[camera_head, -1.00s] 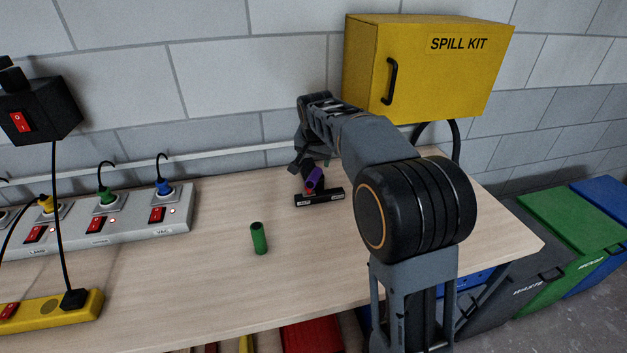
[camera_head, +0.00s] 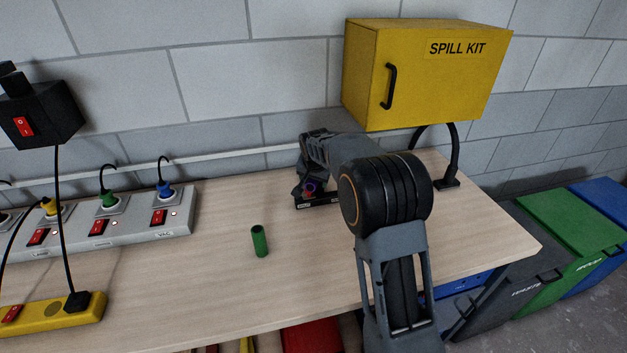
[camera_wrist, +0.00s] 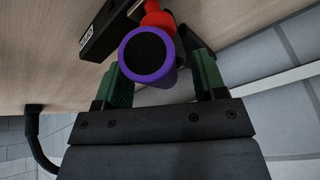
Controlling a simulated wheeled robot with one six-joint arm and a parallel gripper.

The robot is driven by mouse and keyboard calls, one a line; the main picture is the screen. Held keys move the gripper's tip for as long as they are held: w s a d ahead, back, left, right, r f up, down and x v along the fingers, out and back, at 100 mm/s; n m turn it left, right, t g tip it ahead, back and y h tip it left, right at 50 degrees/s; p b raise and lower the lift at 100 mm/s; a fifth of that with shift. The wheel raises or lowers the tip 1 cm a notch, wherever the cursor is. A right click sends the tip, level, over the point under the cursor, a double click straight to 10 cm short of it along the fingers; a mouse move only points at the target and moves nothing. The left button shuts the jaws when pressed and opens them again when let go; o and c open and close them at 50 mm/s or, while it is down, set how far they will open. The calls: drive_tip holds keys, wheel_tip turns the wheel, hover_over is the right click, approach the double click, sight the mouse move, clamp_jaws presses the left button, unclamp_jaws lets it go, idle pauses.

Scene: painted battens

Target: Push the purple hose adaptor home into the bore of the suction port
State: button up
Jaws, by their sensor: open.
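The purple hose adaptor (camera_wrist: 161,77) is a short tube with a dark open end facing the camera in the wrist view. In the head view it (camera_head: 311,187) is small and partly hidden by my arm. My gripper (camera_wrist: 158,68) is open, with one green-padded finger on each side of the adaptor; I cannot tell whether either touches it. A red rounded piece (camera_wrist: 158,18) shows just beyond the adaptor, by a black labelled block (camera_wrist: 104,32) on the bench. I cannot make out the suction port's bore, nor how far the adaptor is seated.
A green tube (camera_head: 259,241) stands alone on the bench (camera_head: 225,285). A power strip (camera_head: 130,222) with plugs lies at the left. A yellow spill kit box (camera_head: 430,75) hangs on the wall, with a black curved stand (camera_head: 452,160) below it. The front middle bench is clear.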

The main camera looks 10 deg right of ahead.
drive_tip(key=shift+c, duration=0.2)
drive_tip(key=c, duration=1)
drive_tip(key=shift+r, duration=0.1)
